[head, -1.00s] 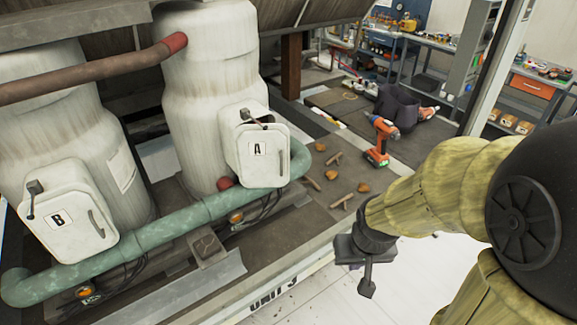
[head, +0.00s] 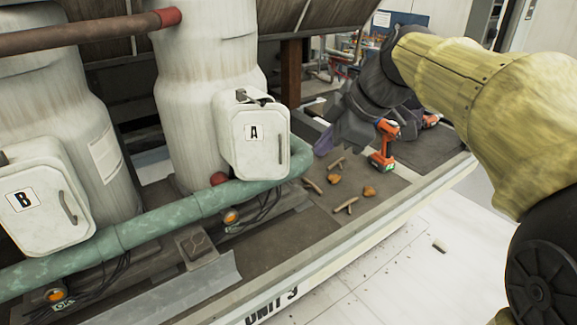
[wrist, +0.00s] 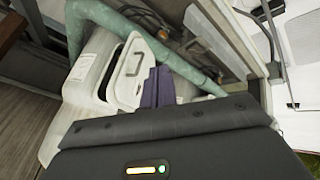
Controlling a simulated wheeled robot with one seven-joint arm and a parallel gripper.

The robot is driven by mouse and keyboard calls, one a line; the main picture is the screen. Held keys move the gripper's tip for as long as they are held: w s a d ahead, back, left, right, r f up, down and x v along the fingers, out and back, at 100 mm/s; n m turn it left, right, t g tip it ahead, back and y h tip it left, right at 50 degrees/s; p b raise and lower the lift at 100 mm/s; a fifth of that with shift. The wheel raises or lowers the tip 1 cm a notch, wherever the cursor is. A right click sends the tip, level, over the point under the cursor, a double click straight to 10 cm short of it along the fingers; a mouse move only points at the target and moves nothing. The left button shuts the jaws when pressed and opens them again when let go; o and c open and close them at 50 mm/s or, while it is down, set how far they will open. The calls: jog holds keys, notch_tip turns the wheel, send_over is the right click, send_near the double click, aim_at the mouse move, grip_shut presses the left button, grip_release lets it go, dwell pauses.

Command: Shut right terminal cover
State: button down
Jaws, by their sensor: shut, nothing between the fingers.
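The right terminal cover (head: 258,140) is a worn white lid marked A, on a box fixed to the right-hand white tank. A slim handle shows on its right side. In the wrist view the cover (wrist: 128,88) is seen edge-on, with a dark gap beside it; it looks slightly ajar, but I cannot tell how far. My gripper (head: 322,145) is dark with purplish fingers, shut and empty, to the right of the cover in the head view. In the wrist view the fingers (wrist: 158,88) overlap the cover's near side; contact is unclear.
A second cover marked B (head: 42,205) is on the left tank. A green pipe (head: 190,207) runs below both boxes. An orange drill (head: 385,145) and several brown scraps (head: 335,180) lie on the deck right of box A.

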jog(key=shift+s+a+r+n+y, duration=0.1)
jog(key=shift+a+r+n+y, duration=0.15)
jog(key=shift+r+n, duration=0.25)
jog(key=shift+s+a+r+n+y, duration=0.1)
jog(key=shift+a+r+n+y, duration=0.1)
jog(key=shift+r+n, duration=0.3)
jog(key=w+a+f+p, duration=0.3)
jog(key=w+a+f, duration=0.2)
jog(key=w+f, duration=0.2)
jog(key=shift+w+a+f, duration=0.3)
jog(key=shift+w+f, duration=0.05)
jog(key=shift+f, duration=0.25)
